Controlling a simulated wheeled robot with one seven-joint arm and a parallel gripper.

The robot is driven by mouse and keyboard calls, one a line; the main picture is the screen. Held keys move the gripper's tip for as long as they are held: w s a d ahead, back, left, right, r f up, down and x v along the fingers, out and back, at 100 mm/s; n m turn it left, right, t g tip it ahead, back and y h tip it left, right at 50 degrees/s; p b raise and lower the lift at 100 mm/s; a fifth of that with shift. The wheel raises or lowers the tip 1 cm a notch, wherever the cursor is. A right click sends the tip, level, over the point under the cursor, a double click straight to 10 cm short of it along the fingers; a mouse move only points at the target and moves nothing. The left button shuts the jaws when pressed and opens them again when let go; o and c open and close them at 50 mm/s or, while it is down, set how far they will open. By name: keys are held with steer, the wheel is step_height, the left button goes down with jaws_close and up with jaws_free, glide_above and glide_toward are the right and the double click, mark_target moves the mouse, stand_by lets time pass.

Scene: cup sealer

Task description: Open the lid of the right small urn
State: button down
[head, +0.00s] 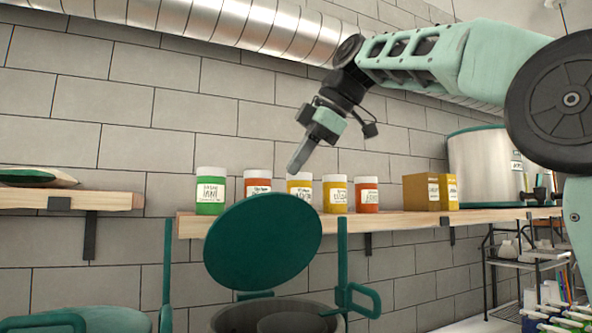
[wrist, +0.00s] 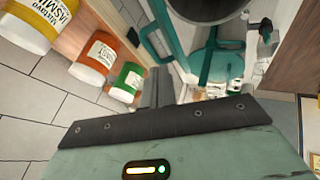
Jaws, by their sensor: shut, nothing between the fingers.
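The right small urn (head: 230,318) is at the bottom centre of the head view, its mouth open. Its round teal lid (head: 263,240) stands raised, tilted up behind the mouth, with the hinge at the back rim. A teal handle (head: 362,300) is on its right side. My gripper (head: 294,168) is shut and empty, above and right of the lid, clearly apart from it, in front of the wall. In the wrist view my closed fingers (wrist: 157,88) point away with nothing between them. A dark round opening shows at that view's top edge.
A wooden shelf (head: 400,219) behind carries a green jar (head: 210,192), several orange and yellow jars, cardboard boxes (head: 421,190) and a large metal pot (head: 480,170). Another teal-lidded urn (head: 105,320) is at lower left. A metal duct runs overhead.

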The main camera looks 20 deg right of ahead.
steer(key=p+x, duration=0.1)
steer(key=x, duration=0.6)
steer(key=shift+w+a+f, duration=0.1)
steer(key=shift+f, duration=0.1)
steer(key=shift+r, duration=0.1)
steer(key=w+p, duration=0.1)
steer(key=w, duration=0.1)
steer(key=w+r+p, duration=0.1)
steer(key=w+p, duration=0.1)
steer(key=shift+w+r, duration=0.15)
steer(key=shift+w, duration=0.1)
